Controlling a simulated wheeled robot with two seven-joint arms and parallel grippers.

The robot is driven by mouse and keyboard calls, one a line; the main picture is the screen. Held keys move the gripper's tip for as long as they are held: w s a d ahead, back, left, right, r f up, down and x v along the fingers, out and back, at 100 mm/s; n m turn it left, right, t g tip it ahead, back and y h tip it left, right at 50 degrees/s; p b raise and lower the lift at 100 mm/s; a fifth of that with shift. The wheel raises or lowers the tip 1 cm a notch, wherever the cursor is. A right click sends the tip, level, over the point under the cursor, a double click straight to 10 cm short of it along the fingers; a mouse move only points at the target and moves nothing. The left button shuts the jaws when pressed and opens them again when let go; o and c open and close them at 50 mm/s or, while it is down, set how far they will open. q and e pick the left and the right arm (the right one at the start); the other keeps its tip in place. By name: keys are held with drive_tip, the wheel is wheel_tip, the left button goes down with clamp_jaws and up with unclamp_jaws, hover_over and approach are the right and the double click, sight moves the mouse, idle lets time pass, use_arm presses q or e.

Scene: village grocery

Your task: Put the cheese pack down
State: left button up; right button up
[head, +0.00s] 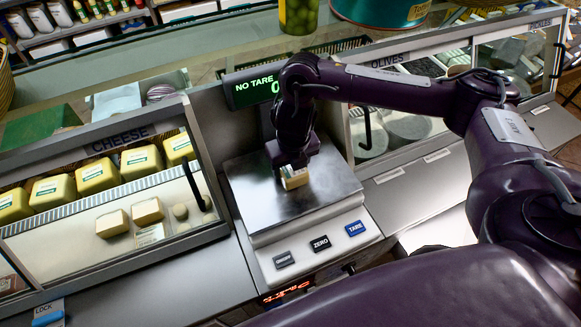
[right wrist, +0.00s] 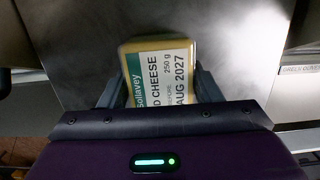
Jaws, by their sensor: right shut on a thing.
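The cheese pack (head: 294,179) is a small yellow block with a white and green label. My right gripper (head: 291,166) points down from above and is shut on it. In the right wrist view the cheese pack (right wrist: 158,72) sits between the two fingers, its label facing the camera. The pack is over the middle of the scale's steel plate (head: 325,190); I cannot tell whether it touches the plate. The gripper hides the pack's upper part in the head view. My left gripper is not in view.
The scale display (head: 252,86) reads "NO TARE" and is partly hidden by my right arm. Buttons (head: 320,244) line the scale's front. A cheese case (head: 115,140) stands left, an olives case (head: 400,125) right. A jar (head: 298,16) stands behind. The plate around the pack is clear.

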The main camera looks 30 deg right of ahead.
drive_tip(key=shift+f, duration=0.2)
drive_tip(key=o, duration=0.7)
drive_tip(key=shift+f, duration=0.1)
drive_tip(key=o, duration=0.4)
drive_tip(key=shift+o, duration=0.2)
drive_tip(key=shift+r, duration=0.3)
drive_tip(key=r+p, duration=0.1)
drive_tip(key=r, duration=0.2)
drive_tip(key=r+p, duration=0.1)
drive_tip(key=r, duration=0.3)
drive_tip(key=s+r, duration=0.1)
drive_tip(key=r, duration=0.2)
drive_tip(key=shift+r+p, duration=0.2)
drive_tip(key=shift+p, duration=0.2)
drive_tip(key=shift+s+r, duration=0.2)
drive_tip(key=shift+r, duration=0.45)
drive_tip(key=shift+s+f, duration=0.1)
